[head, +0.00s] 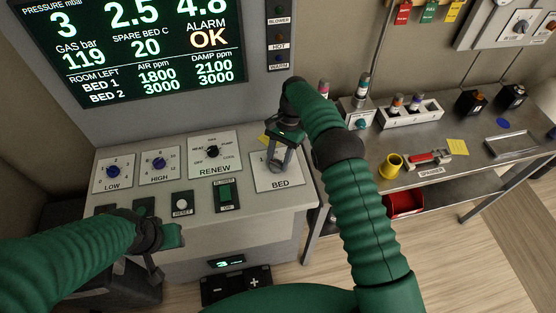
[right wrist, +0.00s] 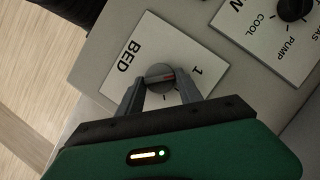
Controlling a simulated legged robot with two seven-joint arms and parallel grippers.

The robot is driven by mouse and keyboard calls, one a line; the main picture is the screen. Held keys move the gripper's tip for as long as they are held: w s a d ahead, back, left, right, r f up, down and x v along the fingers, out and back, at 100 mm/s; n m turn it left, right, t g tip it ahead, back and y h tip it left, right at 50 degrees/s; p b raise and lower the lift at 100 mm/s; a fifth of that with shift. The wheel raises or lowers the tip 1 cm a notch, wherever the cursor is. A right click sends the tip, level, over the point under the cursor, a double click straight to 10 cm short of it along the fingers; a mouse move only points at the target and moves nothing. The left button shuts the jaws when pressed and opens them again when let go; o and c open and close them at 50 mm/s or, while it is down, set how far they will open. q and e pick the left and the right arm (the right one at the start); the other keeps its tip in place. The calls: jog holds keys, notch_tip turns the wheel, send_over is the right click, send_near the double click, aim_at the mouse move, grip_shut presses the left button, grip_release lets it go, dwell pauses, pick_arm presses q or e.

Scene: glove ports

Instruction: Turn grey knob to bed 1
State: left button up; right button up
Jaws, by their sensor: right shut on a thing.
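The grey knob (right wrist: 160,77) sits on the white BED plate (right wrist: 128,60) in the right wrist view. In the head view the right gripper (head: 280,163) reaches down onto the BED plate (head: 290,184) at the console's right end, largely hiding the knob. Any other number on the plate is hidden. My left gripper (head: 172,237) is over the console's front left; its fingers are not clear.
LOW (head: 112,172), HIGH (head: 159,164) and RENEW (head: 212,152) knobs stand left of BED. A green rocker switch (head: 226,194) lies below RENEW. The screen (head: 130,55) reads ALARM OK. A metal bench (head: 400,150) with a yellow cup (head: 390,164) stands at right.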

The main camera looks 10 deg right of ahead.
jog(key=shift+w+r, duration=0.15)
jog(key=o, duration=1.1)
jog(key=shift+o, duration=1.2)
jog(key=shift+w+d+r+b, duration=0.15)
jog(key=shift+r+b, duration=0.15)
jog(key=shift+r, duration=0.05)
jog(key=v, duration=0.3)
jog(key=shift+w+d+r+b, duration=0.1)
jog(key=shift+b, duration=0.25)
jog(key=shift+p+v, duration=0.7)
jog(key=shift+v, duration=0.45)
jog(key=shift+w+d+r, duration=0.1)
jog(key=shift+r, duration=0.3)
